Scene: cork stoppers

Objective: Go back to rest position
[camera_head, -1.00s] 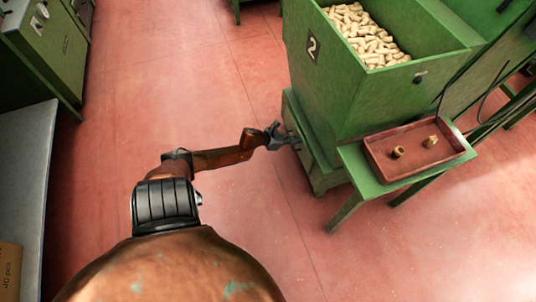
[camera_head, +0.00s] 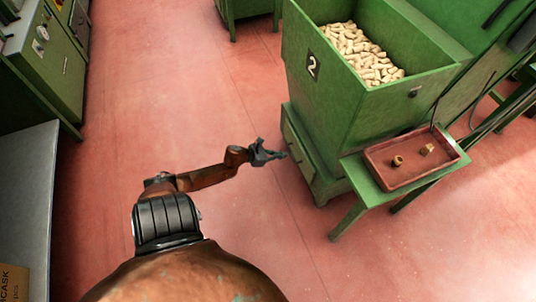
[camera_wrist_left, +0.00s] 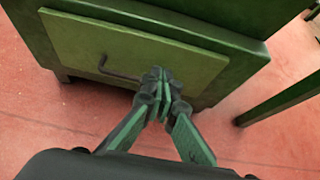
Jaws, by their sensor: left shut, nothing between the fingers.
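My left arm reaches out over the red floor in the head view, and its gripper (camera_head: 272,154) is in front of the lower part of the green bin stand. In the left wrist view the two fingers of the gripper (camera_wrist_left: 160,80) meet at their tips, with nothing between them. Behind them is a green panel (camera_wrist_left: 200,68) with a dark bent handle (camera_wrist_left: 115,72). I cannot tell from these views whether the fingertips touch it. My right gripper is not in view.
A green bin (camera_head: 345,110) marked 2 holds many corks (camera_head: 360,52). Beside it, a red tray (camera_head: 410,178) with two small cork pieces sits on a green side table (camera_head: 352,168). A grey table (camera_head: 25,190) and green cabinet (camera_head: 50,70) stand left. Open floor (camera_head: 180,90) lies between.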

